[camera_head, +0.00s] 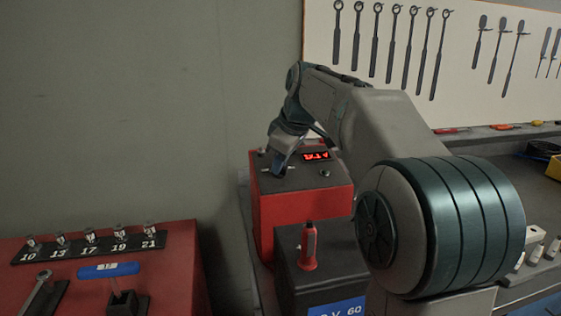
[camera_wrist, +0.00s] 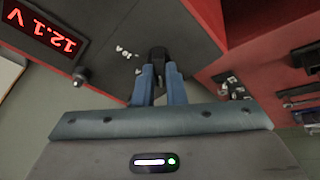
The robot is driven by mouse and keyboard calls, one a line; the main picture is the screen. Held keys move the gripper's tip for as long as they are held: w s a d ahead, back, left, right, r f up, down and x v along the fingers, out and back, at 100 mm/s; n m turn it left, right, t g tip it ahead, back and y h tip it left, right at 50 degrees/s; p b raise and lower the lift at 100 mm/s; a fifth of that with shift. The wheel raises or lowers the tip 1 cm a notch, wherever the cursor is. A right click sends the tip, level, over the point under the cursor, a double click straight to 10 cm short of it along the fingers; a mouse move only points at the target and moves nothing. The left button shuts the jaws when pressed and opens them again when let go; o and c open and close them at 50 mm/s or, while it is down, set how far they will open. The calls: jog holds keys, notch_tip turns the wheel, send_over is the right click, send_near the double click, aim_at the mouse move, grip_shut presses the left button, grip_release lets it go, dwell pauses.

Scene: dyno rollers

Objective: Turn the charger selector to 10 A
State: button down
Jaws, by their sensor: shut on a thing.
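The charger (camera_head: 305,207) is a red box with a dark top panel and a lit red display (camera_head: 316,156). In the wrist view the display (camera_wrist: 45,33) reads 12.1 V. My gripper (camera_head: 279,168) reaches down onto the left part of the panel. In the wrist view my gripper (camera_wrist: 163,72) has its two blue fingers closed on the black selector knob (camera_wrist: 158,55). White markings (camera_wrist: 127,54) lie beside the knob, partly legible. The fingers hide part of the knob, and I cannot tell which setting it points to.
A small dark knob (camera_head: 325,173) stands on the panel near the display. A battery with a red terminal clamp (camera_head: 309,247) is in front of the charger. A red cabinet with numbered sockets (camera_head: 90,240) and a blue-handled tool (camera_head: 110,269) is at left. Wrenches (camera_head: 390,45) hang behind.

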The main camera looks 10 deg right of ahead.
jog(key=m+h+p, duration=0.1)
jog(key=m, duration=0.4)
jog(key=shift+r+m+t, duration=0.1)
jog(key=shift+m+t, duration=0.2)
jog(key=shift+t, duration=0.1)
jog(key=m+h+p, duration=0.1)
jog(key=m, duration=0.5)
jog(key=shift+m, duration=0.3)
jog(key=m+h+p, duration=0.1)
jog(key=m, duration=0.3)
jog(key=shift+m+g+h, duration=0.4)
jog(key=shift+m+h, duration=0.1)
jog(key=shift+m, duration=1.4)
jog(key=shift+d, duration=0.1)
jog(key=c, duration=1.5)
grip_release()
